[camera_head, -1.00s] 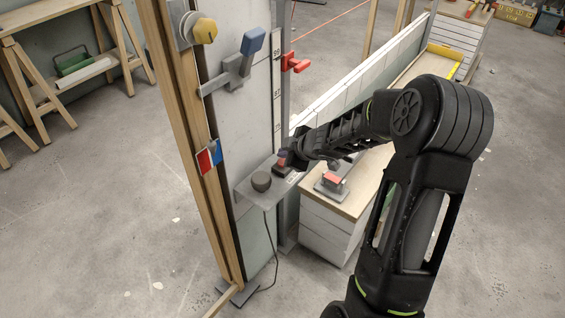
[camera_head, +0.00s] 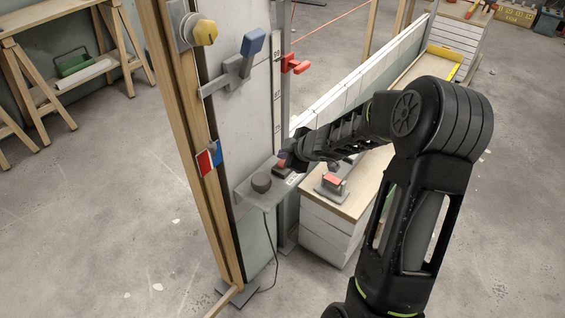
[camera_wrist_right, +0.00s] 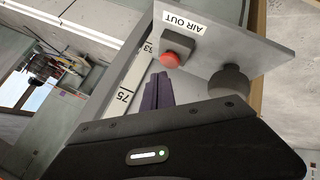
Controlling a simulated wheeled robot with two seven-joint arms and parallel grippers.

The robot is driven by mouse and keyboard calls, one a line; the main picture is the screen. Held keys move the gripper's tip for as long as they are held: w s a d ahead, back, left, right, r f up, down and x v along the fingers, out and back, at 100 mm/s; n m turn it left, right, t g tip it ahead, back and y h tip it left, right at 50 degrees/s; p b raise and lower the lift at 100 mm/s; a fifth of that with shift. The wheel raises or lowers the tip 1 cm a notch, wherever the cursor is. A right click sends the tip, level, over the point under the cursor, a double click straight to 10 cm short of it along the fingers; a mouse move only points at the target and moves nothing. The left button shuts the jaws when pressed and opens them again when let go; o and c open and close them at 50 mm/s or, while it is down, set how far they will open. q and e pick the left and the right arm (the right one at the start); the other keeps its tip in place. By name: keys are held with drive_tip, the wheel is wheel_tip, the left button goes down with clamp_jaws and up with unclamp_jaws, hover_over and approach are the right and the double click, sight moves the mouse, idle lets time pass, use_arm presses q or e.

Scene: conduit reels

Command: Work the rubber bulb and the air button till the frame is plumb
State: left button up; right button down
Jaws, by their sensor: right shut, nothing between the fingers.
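The tall wooden frame (camera_head: 191,140) stands at left centre in the head view, against a pale panel. The dark rubber bulb (camera_head: 261,183) sits on a grey shelf beside it; it also shows in the wrist view (camera_wrist_right: 229,82). The red air button (camera_wrist_right: 170,58), on a dark box by an "AIR OUT" label, shows in the wrist view. My right gripper (camera_head: 283,157) is over the button end of the shelf. Its purple fingers (camera_wrist_right: 158,92) are shut and empty, close to the button; contact cannot be told. My left gripper is not in view.
The grey shelf (camera_head: 243,195) carries a cable down to the floor. A blue-handled lever (camera_head: 240,68), a yellow knob (camera_head: 203,32) and a red clamp (camera_head: 294,64) are on or near the panel. A bench (camera_head: 350,205) with a red-topped device (camera_head: 332,183) stands right of the shelf.

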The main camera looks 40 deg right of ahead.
drive_tip(key=shift+f, duration=0.1)
idle(0.7)
drive_tip(key=shift+f+b, duration=0.3)
drive_tip(key=shift+f, duration=0.05)
drive_tip(key=shift+f+b, duration=0.5)
drive_tip(key=shift+f, duration=0.05)
idle(0.8)
idle(0.7)
drive_tip(key=shift+r+p, duration=1)
drive_tip(key=shift+p, duration=0.1)
wheel_tip(320, 180, up, 5)
drive_tip(key=p, duration=0.5)
drive_tip(key=shift+s, duration=0.1)
idle(1.3)
